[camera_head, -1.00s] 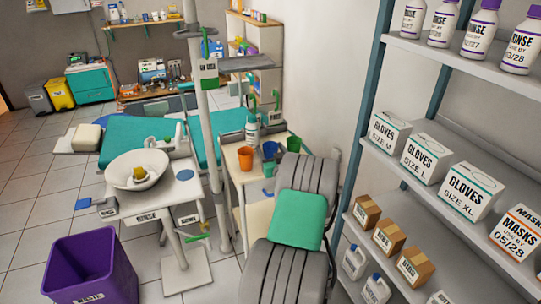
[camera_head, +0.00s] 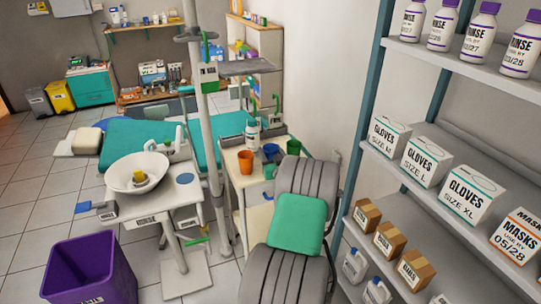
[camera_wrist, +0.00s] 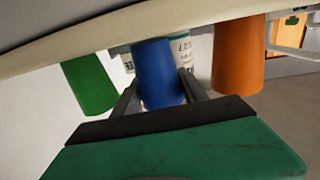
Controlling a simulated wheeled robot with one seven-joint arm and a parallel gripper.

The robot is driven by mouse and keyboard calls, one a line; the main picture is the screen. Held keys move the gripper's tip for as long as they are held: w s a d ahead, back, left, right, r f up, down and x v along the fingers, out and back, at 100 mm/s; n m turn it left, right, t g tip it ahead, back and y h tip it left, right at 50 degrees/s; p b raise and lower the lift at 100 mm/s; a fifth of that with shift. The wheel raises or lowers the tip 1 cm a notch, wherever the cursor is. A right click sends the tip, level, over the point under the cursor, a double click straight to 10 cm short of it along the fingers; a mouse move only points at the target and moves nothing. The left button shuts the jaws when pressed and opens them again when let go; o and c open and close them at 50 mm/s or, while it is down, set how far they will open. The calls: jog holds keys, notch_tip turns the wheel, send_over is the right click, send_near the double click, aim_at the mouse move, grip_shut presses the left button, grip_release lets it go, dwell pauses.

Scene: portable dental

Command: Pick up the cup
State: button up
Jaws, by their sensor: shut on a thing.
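A blue cup (camera_head: 270,151) is on the cream side table (camera_head: 257,205), between an orange cup (camera_head: 245,161) and a green cup (camera_head: 293,147). In the wrist view the blue cup (camera_wrist: 157,72) sits between the two fingers of my gripper (camera_wrist: 159,88), which is shut on it. The green cup (camera_wrist: 88,84) is left of it there and the orange cup (camera_wrist: 238,55) right. I cannot tell whether the blue cup touches the table. My arm hides part of the table in the head view.
A white bottle (camera_head: 252,131) stands close behind the cups. The pole (camera_head: 207,135) and the white basin (camera_head: 135,174) are left of the table. A shelf unit (camera_head: 470,150) with boxes and bottles stands at the right. A purple bin (camera_head: 92,272) is at the lower left.

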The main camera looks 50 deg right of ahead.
jog(key=r, duration=0.3)
jog(key=shift+a+r, duration=0.25)
jog(key=shift+r, duration=0.05)
jog(key=s+a+r+p, duration=0.1)
jog(key=s+a+r, duration=0.3)
jog(key=a+r, duration=0.7)
jog(key=w+a+f+n+t+y, duration=0.1)
jog(key=a+f+n+y, duration=0.1)
jog(key=a+f, duration=0.3)
jog(key=w+a+f+n+t+y, duration=0.1)
jog(key=a+f+y, duration=0.1)
jog(key=a, duration=0.5)
jog(key=w+a+r+n+y+p, duration=0.2)
jog(key=a+r+y+p, duration=0.1)
jog(key=a, duration=0.7)
jog(key=w+a+r+n+t+y+p, duration=0.1)
jog(key=w+a+r+y+p, duration=0.15)
jog(key=a, duration=0.85)
jog(key=w+a+r+n+y+p, duration=0.2)
jog(key=a+r+p, duration=0.2)
jog(key=a, duration=0.6)
jog(key=s+r+p, duration=0.3)
jog(key=s+r, duration=0.1)
jog(key=shift+s+a+r+m+h+p, duration=0.15)
jog(key=shift+s+a+m+h+p, duration=0.2)
jog(key=shift+m+h, duration=0.1)
